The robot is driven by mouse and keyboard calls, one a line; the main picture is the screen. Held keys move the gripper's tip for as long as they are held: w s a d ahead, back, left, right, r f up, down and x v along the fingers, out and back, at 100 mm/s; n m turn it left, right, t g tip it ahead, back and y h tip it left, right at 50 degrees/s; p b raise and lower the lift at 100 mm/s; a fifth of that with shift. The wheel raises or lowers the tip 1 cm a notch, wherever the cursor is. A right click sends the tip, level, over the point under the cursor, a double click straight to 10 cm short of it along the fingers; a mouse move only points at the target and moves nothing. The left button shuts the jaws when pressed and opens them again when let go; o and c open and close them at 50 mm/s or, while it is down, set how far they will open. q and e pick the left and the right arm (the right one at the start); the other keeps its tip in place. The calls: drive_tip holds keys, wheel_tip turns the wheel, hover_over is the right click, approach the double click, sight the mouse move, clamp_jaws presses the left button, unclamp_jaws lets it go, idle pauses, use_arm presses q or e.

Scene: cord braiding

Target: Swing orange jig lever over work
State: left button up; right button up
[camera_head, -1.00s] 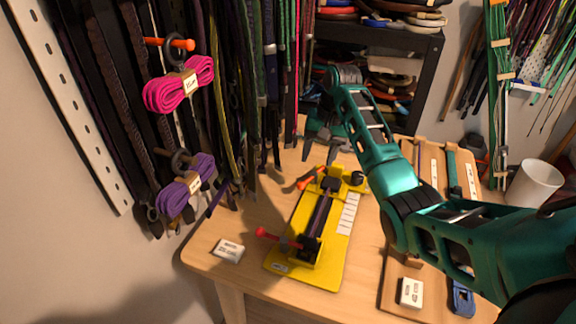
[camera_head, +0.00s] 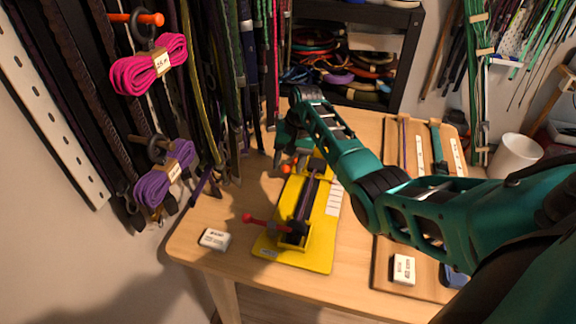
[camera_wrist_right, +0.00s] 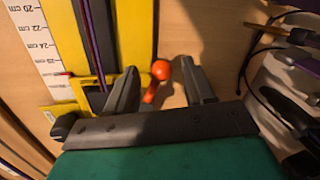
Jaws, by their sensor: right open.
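The yellow jig (camera_head: 322,245) lies on the wooden table, with a dark cord (camera_head: 305,197) stretched lengthwise along it. Its orange lever (camera_head: 287,168) is at the far end and points out to the left. A red-handled lever (camera_head: 262,222) is at the near end. My right gripper (camera_head: 291,158) is over the far end of the jig and partly hides the orange lever. In the right wrist view, the orange lever's round knob (camera_wrist_right: 160,69) shows between the two spread fingers of the gripper (camera_wrist_right: 159,74). No grip on it is visible. My left gripper is not in view.
A white labelled block (camera_head: 214,239) lies left of the jig. A wooden board (camera_head: 385,250) with tools is to the right, with another white block (camera_head: 403,269) on it. Hanging cords and a purple bundle (camera_head: 165,172) are close on the left.

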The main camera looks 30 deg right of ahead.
drive_tip(key=shift+a+f, duration=0.1)
drive_tip(key=shift+f, duration=0.2)
drive_tip(key=shift+c, duration=0.4)
clamp_jaws()
